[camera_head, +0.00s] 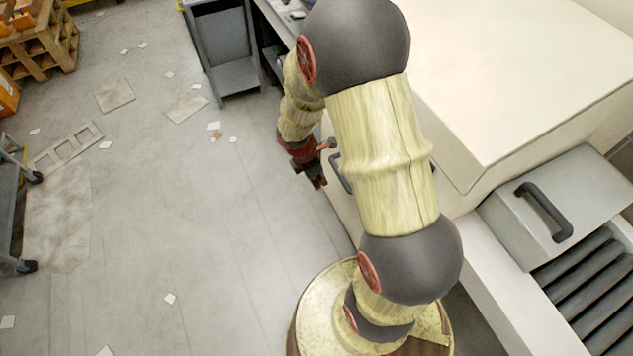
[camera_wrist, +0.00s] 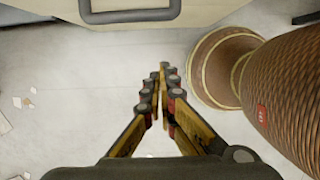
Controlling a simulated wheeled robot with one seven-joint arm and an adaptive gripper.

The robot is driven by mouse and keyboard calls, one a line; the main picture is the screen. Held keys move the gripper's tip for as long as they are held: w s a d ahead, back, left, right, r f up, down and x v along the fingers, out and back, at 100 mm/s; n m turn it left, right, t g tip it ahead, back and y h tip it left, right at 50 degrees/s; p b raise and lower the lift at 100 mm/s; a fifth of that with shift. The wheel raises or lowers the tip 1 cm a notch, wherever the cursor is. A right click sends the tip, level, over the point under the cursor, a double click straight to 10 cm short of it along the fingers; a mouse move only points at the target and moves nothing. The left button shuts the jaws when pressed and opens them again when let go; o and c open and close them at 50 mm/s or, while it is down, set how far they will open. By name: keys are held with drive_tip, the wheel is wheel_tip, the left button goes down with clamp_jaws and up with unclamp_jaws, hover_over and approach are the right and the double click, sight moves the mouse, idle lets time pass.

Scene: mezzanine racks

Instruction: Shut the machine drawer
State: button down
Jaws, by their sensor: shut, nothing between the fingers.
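The large white machine (camera_head: 490,75) fills the right of the head view. A grey bar handle (camera_head: 341,174) stands out from its floor-facing side, just right of my gripper. In the wrist view this handle (camera_wrist: 130,16) sits at the top edge on a pale front panel (camera_wrist: 225,8), probably the drawer's front. How far the drawer stands out is hidden by my arm and the frame edge. My gripper (camera_head: 318,184) is shut and empty beside the handle, apart from it as far as I can tell. Its fingers meet in the wrist view (camera_wrist: 163,72), below the handle in the picture.
A grey lidded box with a dark handle (camera_head: 545,212) and rollers (camera_head: 590,290) are at right. A grey open cabinet (camera_head: 228,55) stands at the top. Pallets (camera_head: 40,45) and a cart (camera_head: 10,210) are at left. The floor between is mostly clear, with scattered paper scraps.

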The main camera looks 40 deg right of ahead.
drive_tip(key=w+b+x, duration=0.1)
drive_tip(key=b+x, duration=0.4)
drive_tip(key=x, duration=0.5)
drive_tip(key=shift+s+d+r, duration=0.25)
drive_tip(key=shift+s+d, duration=0.05)
drive_tip(key=shift+d, duration=0.3)
drive_tip(key=shift+s+d+r, duration=0.3)
drive_tip(key=shift+s+d, duration=0.05)
drive_tip(key=shift+d, duration=0.3)
drive_tip(key=shift+s+d+r, duration=0.25)
drive_tip(key=shift+s+d, duration=0.05)
drive_tip(key=shift+d, duration=0.3)
drive_tip(key=d+p, duration=0.1)
drive_tip(key=d, duration=0.1)
drive_tip(key=s+d+p, duration=0.1)
drive_tip(key=d, duration=0.1)
drive_tip(key=shift+d+r+p, duration=0.15)
drive_tip(key=shift+d+p, duration=0.1)
drive_tip(key=shift+p, duration=0.1)
drive_tip(key=shift+s+d, duration=0.1)
drive_tip(key=shift+d, duration=0.25)
